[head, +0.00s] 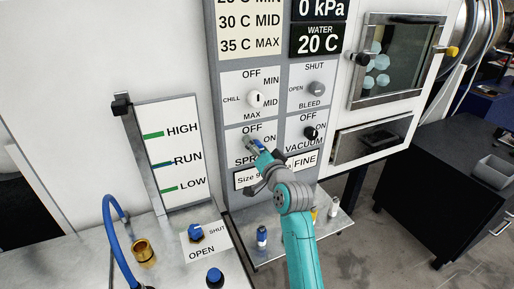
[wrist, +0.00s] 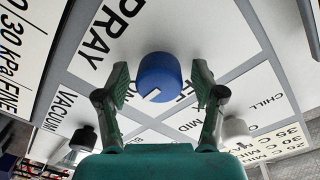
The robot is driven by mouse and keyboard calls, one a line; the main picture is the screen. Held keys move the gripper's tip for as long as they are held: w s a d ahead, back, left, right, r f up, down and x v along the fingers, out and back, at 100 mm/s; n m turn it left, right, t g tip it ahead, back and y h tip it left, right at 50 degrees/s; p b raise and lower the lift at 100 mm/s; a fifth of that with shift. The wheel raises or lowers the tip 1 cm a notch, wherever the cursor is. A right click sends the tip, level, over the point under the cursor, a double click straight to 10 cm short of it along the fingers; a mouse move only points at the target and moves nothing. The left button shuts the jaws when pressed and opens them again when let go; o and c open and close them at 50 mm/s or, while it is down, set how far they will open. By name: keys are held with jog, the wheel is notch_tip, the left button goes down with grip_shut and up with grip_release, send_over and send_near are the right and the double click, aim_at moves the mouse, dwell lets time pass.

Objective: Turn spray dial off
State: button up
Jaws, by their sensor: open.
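The spray dial is a round blue knob (wrist: 160,76) with a white mark, on the white spray panel (wrist: 125,48) seen upside down in the wrist view. The mark sits at the lower left of the knob in that view. My gripper (wrist: 160,82) is open, with one finger on each side of the knob. A gap shows between each finger and the knob. In the head view my gripper (head: 254,150) is at the spray panel and hides most of the dial. The OFF label is above the dial and ON is to its right there.
Close by are the white chill dial (head: 256,99), the grey bleed dial (head: 316,89) and the black vacuum dial (head: 311,133). A metal shelf (head: 335,228) with small bottles is below. A slide gauge (head: 165,155) stands at the left.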

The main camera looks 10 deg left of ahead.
jog(key=c, duration=1.1)
jog(key=shift+c, duration=0.2)
jog(key=shift+n, duration=0.3)
jog(key=n, duration=0.3)
jog(key=shift+n, duration=0.4)
jog(key=n, duration=0.4)
jog(key=shift+s+n, duration=0.1)
jog(key=shift+n, duration=0.2)
jog(key=n, duration=0.4)
jog(key=shift+a+f+n, duration=0.1)
jog(key=shift+n, duration=0.3)
jog(key=shift+n+y, duration=0.3)
jog(key=shift+n, duration=2)
